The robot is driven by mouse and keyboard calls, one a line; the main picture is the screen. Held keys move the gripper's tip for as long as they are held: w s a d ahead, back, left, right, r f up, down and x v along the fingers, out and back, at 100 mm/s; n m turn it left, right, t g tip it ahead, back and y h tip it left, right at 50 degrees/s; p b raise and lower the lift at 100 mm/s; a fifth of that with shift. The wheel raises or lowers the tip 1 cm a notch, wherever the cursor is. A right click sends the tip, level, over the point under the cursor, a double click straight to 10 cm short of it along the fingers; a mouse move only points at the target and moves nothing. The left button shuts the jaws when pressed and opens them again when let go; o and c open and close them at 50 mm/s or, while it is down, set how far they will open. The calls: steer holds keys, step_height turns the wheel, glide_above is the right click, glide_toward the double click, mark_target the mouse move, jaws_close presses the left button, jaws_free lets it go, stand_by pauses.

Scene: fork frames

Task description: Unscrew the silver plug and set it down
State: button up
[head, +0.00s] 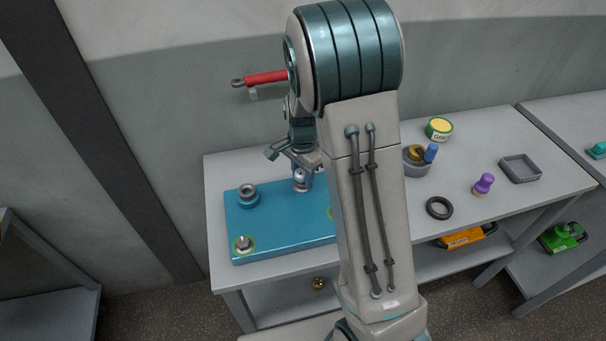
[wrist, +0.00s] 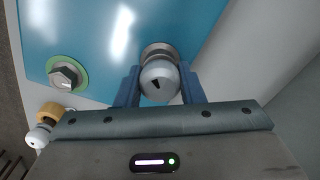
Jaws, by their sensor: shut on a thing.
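The silver plug (wrist: 159,76) is a round, shiny knob with a small dark mark on its face. It sits between the two blue fingers of my gripper (wrist: 158,90), which are shut on it. A metal collar (wrist: 158,48) shows right behind it, on the blue block (wrist: 95,25). I cannot tell how far the plug is threaded in. In the head view, my gripper (head: 302,178) points down at the back part of the blue block (head: 285,243), and the plug is mostly hidden there.
A ringed metal fitting (head: 248,194) and a hex bolt (head: 243,244) are on the block's left side. Another hex bolt (wrist: 66,75) shows in the wrist view. A white knob with an orange collar (wrist: 42,128) is beside the block. A black ring (head: 439,208) and grey tray (head: 520,169) lie right.

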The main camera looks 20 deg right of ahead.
steer(key=shift+a, duration=0.15)
steer(key=shift+n+b, duration=0.3)
steer(key=shift+n, duration=0.6)
steer(key=shift+s+n, duration=0.1)
steer(key=shift+n, duration=0.7)
steer(key=shift+b, duration=0.35)
steer(key=shift+n, duration=0.9)
steer(key=shift+n+b, duration=0.35)
steer(key=shift+n, duration=0.45)
